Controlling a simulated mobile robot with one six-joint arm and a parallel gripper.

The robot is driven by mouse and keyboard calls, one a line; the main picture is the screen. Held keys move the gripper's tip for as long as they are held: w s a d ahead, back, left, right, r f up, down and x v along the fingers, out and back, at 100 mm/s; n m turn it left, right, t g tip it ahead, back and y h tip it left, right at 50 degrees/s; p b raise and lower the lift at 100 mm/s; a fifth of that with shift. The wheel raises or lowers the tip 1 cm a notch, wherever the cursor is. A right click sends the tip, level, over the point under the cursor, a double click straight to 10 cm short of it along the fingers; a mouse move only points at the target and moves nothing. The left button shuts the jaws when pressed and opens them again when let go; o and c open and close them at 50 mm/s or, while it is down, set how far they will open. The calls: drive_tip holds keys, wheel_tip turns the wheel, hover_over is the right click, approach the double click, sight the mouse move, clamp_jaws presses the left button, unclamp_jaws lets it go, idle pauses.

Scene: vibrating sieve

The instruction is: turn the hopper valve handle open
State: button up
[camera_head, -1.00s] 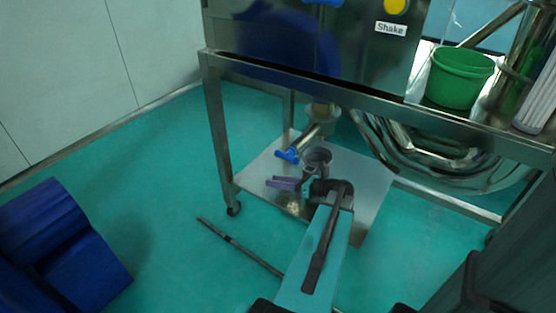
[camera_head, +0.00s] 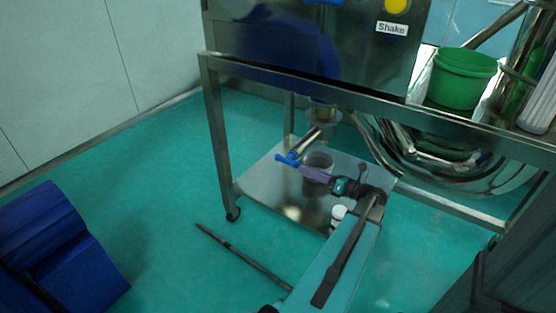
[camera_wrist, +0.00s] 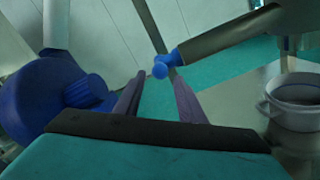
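The hopper valve handle (camera_head: 287,160) is blue and sits at the lower end of a slanted metal outlet pipe (camera_head: 306,141) under the machine. In the wrist view the blue handle (camera_wrist: 168,62) is ahead of my fingertips, in the upper middle. My gripper (camera_head: 301,170) has purple fingers that point left at the handle, close beside it in the head view. In the wrist view my gripper (camera_wrist: 156,82) is open, with an empty gap between the fingers. Contact with the handle is not clear from these views.
A small white item (camera_head: 338,214) is near my arm. A table leg (camera_head: 220,145) stands left. A green bucket (camera_head: 462,80) is above.

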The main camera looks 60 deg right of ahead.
sight(278, 159)
drive_tip(key=w+b, duration=0.2)
drive_tip(key=w, duration=1.1)
drive_tip(key=shift+w+b, duration=0.3)
drive_tip(key=shift+w, duration=0.05)
clamp_jaws()
drive_tip(key=shift+a, duration=0.15)
